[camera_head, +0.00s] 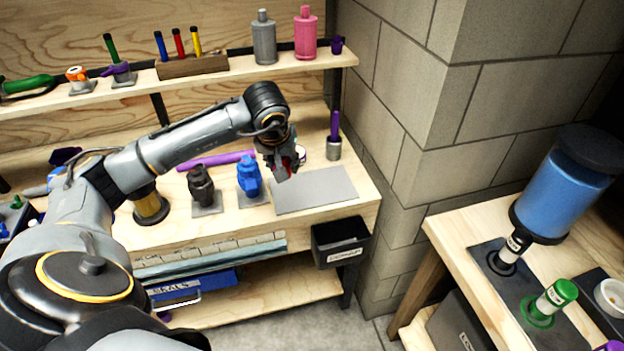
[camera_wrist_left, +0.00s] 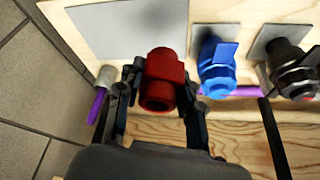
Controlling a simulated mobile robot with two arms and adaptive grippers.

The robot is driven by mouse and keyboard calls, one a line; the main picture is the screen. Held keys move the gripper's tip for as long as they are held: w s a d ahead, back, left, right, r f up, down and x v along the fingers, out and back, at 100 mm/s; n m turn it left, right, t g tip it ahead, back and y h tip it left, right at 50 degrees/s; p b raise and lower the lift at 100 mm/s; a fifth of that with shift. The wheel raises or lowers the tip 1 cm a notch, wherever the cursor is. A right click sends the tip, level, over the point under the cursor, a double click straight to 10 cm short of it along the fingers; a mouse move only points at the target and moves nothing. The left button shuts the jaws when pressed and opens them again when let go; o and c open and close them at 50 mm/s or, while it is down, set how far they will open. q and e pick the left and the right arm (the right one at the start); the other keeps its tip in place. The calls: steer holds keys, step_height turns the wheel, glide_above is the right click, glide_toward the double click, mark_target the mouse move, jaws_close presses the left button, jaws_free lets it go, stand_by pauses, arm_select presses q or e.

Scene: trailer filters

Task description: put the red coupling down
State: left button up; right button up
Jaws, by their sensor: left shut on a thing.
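My left gripper (camera_head: 283,163) is shut on the red coupling (camera_wrist_left: 160,77), with one finger on each side of it in the left wrist view. In the head view the gripper hides most of the coupling. It is at the back left part of a bare grey mat (camera_head: 318,190) on the workbench; I cannot tell whether the coupling touches the mat. A blue coupling (camera_head: 249,176) and a black coupling (camera_head: 202,186) stand on their own small grey pads to the left. My right gripper is not in view.
A grey cup with a purple tool (camera_head: 334,148) stands behind the mat. A purple bar (camera_head: 215,159) lies behind the couplings. A shelf (camera_head: 215,75) with bottles and markers runs above. A black bin (camera_head: 340,242) hangs at the bench front. Most of the mat is clear.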

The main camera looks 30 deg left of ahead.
arm_select(q)
steer(key=w+f+b, duration=0.1)
steer(key=w+f, duration=0.1)
steer(key=w+d+f+b, duration=0.1)
steer(key=w+f+b, duration=0.1)
steer(key=w, duration=0.1)
steer(key=w+f+b, duration=0.1)
steer(key=w+f, duration=0.1)
steer(key=w, duration=0.1)
steer(key=shift+d+f, duration=0.3)
steer(key=shift+f, duration=0.05)
steer(key=shift+w+f+b, duration=0.35)
steer(key=shift+w+b, duration=0.05)
steer(key=shift+w, duration=0.1)
steer(key=shift+w+d+f, duration=0.1)
steer(key=shift+w+f, duration=0.05)
steer(key=shift+f, duration=0.1)
step_height(320, 180, down, 4)
steer(key=b, duration=0.3)
steer(key=shift+w+r, duration=0.15)
steer(key=shift+r, duration=0.25)
steer(key=shift+f, duration=0.15)
steer(key=o, duration=1.1)
steer(key=shift+o, duration=0.2)
